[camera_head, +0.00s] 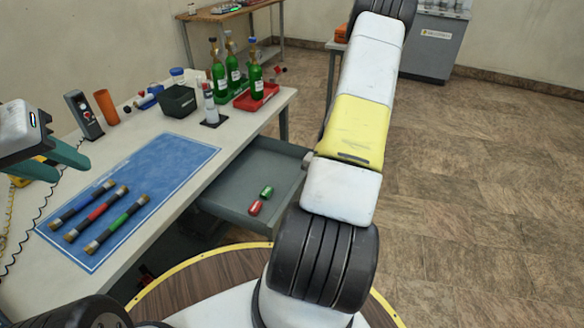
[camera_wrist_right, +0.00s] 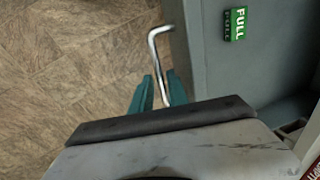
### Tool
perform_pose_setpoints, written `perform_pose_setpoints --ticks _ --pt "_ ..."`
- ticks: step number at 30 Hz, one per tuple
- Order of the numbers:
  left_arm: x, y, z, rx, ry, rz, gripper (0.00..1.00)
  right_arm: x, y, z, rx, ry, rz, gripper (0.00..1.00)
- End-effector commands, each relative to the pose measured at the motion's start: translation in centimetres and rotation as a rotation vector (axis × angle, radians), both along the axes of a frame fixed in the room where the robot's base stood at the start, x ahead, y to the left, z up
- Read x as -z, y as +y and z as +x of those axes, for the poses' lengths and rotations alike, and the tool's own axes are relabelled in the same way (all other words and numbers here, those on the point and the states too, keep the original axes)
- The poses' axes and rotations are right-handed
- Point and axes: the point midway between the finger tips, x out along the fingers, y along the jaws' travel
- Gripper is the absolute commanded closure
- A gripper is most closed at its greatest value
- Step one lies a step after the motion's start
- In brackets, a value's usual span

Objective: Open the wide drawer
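The wide grey drawer (camera_head: 245,165) sticks out from under the white table, its inside plainly visible. A green cylinder and a red cylinder lie in it. My right arm covers its front handle in the head view. In the right wrist view the bent metal handle (camera_wrist_right: 153,49) runs down between the teal fingers of my right gripper (camera_wrist_right: 160,78). These fingers are close on both sides of the bar and look shut on it. The drawer's grey floor (camera_wrist_right: 215,75) is to the right there. My left gripper (camera_head: 58,162) is empty and open above the table's left side.
The table (camera_head: 150,235) holds a blue mat (camera_head: 175,160) with several coloured rods, green bottles (camera_head: 218,75), a red tray (camera_head: 257,98) and a dark bin (camera_head: 178,101). A grey cabinet (camera_head: 432,48) stands at the back. The tiled floor at right is clear.

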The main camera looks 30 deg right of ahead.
Motion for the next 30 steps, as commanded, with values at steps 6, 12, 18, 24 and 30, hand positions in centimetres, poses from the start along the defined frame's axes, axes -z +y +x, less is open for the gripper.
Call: perform_pose_setpoints --ticks 6,12,18,24,30 --pt "0.0 0.0 0.0 0.0 0.0 0.0 0.64 -0.1 0.0 0.0 0.001 0.0 0.0 0.8" --pt "0.0 0.0 0.0 0.0 0.0 0.0 0.64 -2.5 -0.4 -0.3 0.002 -0.002 -0.003 0.8" --pt "0.0 0.0 0.0 0.0 0.0 0.0 0.64 -5.9 -0.8 -0.8 0.002 -0.002 -0.003 0.8" --pt "0.0 0.0 0.0 0.0 0.0 0.0 0.64 -7.5 -0.9 -1.2 0.001 0.0 0.0 0.8" --pt "0.0 0.0 0.0 0.0 0.0 0.0 0.64 -7.6 -0.9 -1.2 0.001 0.001 0.001 0.8"
